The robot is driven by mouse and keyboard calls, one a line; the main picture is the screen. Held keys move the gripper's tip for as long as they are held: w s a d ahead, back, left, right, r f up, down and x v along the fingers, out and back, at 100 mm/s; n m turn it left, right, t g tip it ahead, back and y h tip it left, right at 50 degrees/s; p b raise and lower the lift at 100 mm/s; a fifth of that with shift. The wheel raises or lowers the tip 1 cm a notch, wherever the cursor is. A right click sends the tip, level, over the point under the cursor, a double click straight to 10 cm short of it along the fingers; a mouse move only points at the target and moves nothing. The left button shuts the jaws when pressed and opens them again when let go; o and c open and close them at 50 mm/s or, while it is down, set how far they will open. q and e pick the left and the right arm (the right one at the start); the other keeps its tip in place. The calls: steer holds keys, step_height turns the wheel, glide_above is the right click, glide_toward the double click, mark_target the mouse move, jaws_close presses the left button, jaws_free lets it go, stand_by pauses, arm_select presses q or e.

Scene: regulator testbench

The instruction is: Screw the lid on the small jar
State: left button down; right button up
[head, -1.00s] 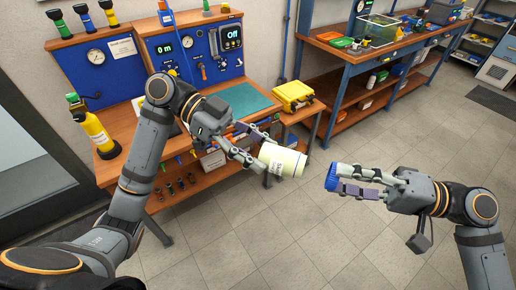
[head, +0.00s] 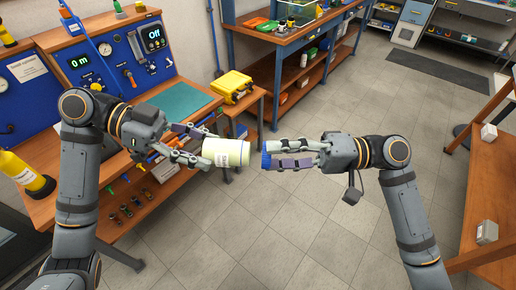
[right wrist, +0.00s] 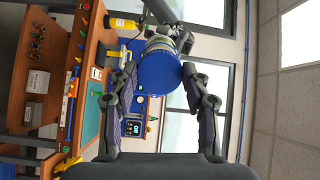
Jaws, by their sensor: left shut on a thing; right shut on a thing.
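The small jar (head: 228,152) is pale cream with a printed label and lies on its side in the air. My left gripper (head: 203,146) is shut on its left end. The blue lid (head: 266,156) is held in my right gripper (head: 275,154), which is shut on its rim. The lid faces the jar's right end, at about the same height in the head view, with a small gap between them. In the right wrist view the lid (right wrist: 160,73) sits between the fingertips and hides most of what is behind it, including the jar's mouth.
The wooden testbench (head: 62,208) with its blue gauge panel (head: 112,58) stands at the left. A yellow case (head: 232,86) lies near its right end. Another bench (head: 285,40) stands behind, and a wooden shelf (head: 492,262) at the right. The floor below the grippers is clear.

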mark_target(265, 155)
steer(key=shift+a, duration=0.1)
steer(key=shift+w+a, duration=0.15)
steer(key=shift+a, duration=0.7)
steer(key=shift+a, duration=0.55)
